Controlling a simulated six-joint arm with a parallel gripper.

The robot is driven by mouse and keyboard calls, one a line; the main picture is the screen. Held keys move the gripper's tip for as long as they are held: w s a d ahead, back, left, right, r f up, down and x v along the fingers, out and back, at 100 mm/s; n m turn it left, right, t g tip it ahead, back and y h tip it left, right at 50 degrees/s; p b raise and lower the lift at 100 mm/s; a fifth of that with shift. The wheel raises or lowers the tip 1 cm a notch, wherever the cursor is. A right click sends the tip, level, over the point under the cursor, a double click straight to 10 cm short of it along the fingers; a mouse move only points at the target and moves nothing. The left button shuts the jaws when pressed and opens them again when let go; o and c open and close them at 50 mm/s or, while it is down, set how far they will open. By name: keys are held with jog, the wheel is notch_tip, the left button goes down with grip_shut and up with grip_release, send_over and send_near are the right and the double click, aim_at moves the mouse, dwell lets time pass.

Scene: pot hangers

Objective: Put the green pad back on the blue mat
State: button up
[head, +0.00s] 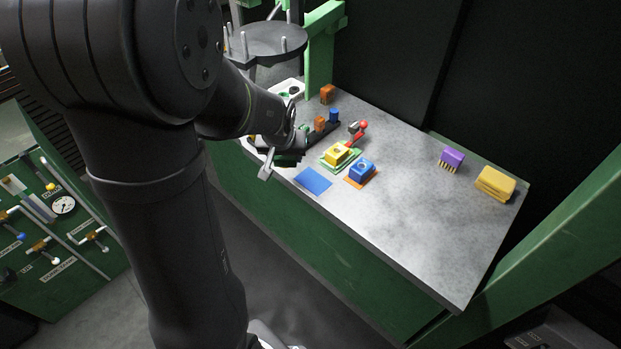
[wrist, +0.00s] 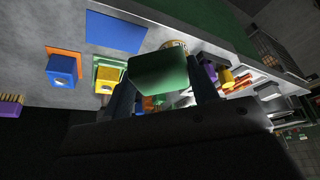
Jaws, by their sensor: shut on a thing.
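The blue mat (head: 313,180) lies bare near the front edge of the table, and it also shows in the wrist view (wrist: 116,32). My gripper (wrist: 162,88) is shut on the green pad (wrist: 160,74), which sits between its two dark fingers in the wrist view. In the head view my wrist and gripper are to the upper left of the blue mat, near the table's front edge. My arm partly covers that area, so the pad's height above the table is hard to tell.
A yellow block (head: 342,152) stands on a green mat (head: 327,160), and a blue block (head: 362,166) on an orange mat (head: 350,181). A purple brush (head: 452,158) and a yellow sponge-like block (head: 495,183) lie farther right. The table's right-front part is clear.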

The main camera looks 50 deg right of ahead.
jog(key=s+d+r+m+g, duration=0.1)
jog(key=s+d+m, duration=0.15)
jog(key=s, duration=0.45)
jog(key=s+d+r+m, duration=0.1)
jog(key=s+d, duration=0.2)
jog(key=s, duration=0.5)
send_over(311, 180)
jog(key=shift+h, duration=0.3)
jog(key=f, duration=0.6)
jog(key=shift+a+f, duration=0.3)
jog(key=shift+f, duration=2.05)
jog(key=shift+f, duration=0.25)
jog(key=o, duration=1.1)
jog(key=shift+f, duration=0.1)
jog(key=shift+s+a, duration=0.1)
